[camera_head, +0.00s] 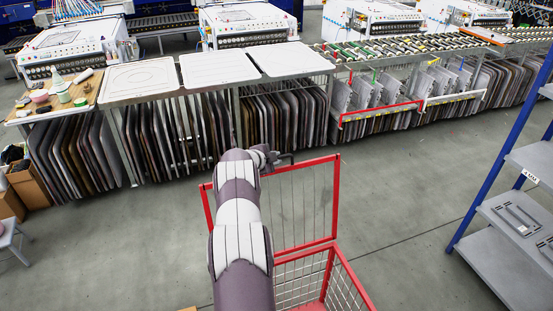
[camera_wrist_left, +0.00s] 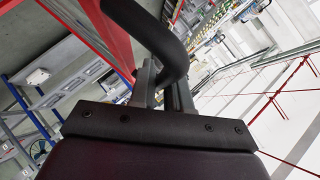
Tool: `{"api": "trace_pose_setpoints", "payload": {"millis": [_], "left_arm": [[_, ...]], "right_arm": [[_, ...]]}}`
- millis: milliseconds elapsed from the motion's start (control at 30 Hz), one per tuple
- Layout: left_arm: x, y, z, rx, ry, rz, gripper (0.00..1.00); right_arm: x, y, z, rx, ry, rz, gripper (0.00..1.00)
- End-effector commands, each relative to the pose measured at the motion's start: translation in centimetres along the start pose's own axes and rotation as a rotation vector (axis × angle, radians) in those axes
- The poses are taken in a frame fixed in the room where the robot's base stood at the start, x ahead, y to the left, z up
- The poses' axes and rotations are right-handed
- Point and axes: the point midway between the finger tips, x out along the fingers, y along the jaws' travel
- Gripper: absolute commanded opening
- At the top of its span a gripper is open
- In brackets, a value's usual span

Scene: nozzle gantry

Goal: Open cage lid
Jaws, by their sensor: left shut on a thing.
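The red-framed cage (camera_head: 354,279) with wire mesh sides stands on the floor at the bottom middle of the head view. Its lid (camera_head: 336,196), a red frame with thin wires, stands raised up at the cage's far side. My left gripper (camera_head: 273,158) is at the lid's top edge, with my arm covering part of the lid and cage. In the left wrist view, my left gripper (camera_wrist_left: 168,84) is shut on the lid's black curved handle (camera_wrist_left: 150,32). A red frame bar (camera_wrist_left: 105,35) runs beside it. My right gripper is out of view.
Tables with white panels (camera_head: 207,68) and racks of upright boards (camera_head: 175,138) stand beyond the cage. A blue-and-grey shelf (camera_head: 500,245) stands at the right. The grey floor (camera_head: 420,195) between is clear.

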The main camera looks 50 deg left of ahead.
Motion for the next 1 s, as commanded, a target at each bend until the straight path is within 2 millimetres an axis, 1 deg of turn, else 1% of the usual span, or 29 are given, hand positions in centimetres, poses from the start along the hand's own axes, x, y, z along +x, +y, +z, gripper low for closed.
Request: {"api": "trace_pose_setpoints", "payload": {"millis": [33, 200, 233, 267, 300, 533, 667, 767, 867, 1000], "left_arm": [[0.1, 0.3, -0.1, -0.001, 0.002, 0.005, 0.0], [0.1, 0.3, -0.1, -0.001, 0.003, 0.005, 0.0], [0.1, 0.3, -0.1, -0.002, 0.003, 0.005, 0.23], [0.1, 0.3, -0.1, -0.001, 0.003, 0.005, 0.33], [0.1, 0.3, -0.1, -0.001, 0.003, 0.004, 0.37], [0.0, 0.2, 0.0, -0.001, 0.002, 0.003, 0.37], [-0.9, 0.2, 0.1, -0.001, 0.001, 0.002, 0.37], [-2.4, 0.3, 0.1, -0.002, -0.001, 0.001, 0.37], [-4.5, 0.4, 0.2, -0.001, 0.0, 0.0, 0.37], [-7.8, 0.4, 0.2, 0.0, 0.001, 0.0, 0.37]], "right_arm": [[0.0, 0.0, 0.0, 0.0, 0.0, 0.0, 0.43], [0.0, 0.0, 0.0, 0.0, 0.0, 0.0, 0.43], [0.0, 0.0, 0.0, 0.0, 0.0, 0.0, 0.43], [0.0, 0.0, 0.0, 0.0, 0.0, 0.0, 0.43], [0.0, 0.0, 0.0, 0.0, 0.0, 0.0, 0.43], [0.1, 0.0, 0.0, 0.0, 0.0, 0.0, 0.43], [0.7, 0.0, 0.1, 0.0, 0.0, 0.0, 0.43], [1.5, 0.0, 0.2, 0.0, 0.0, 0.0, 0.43], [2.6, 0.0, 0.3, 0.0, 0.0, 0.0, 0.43], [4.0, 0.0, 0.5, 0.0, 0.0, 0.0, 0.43]]}}
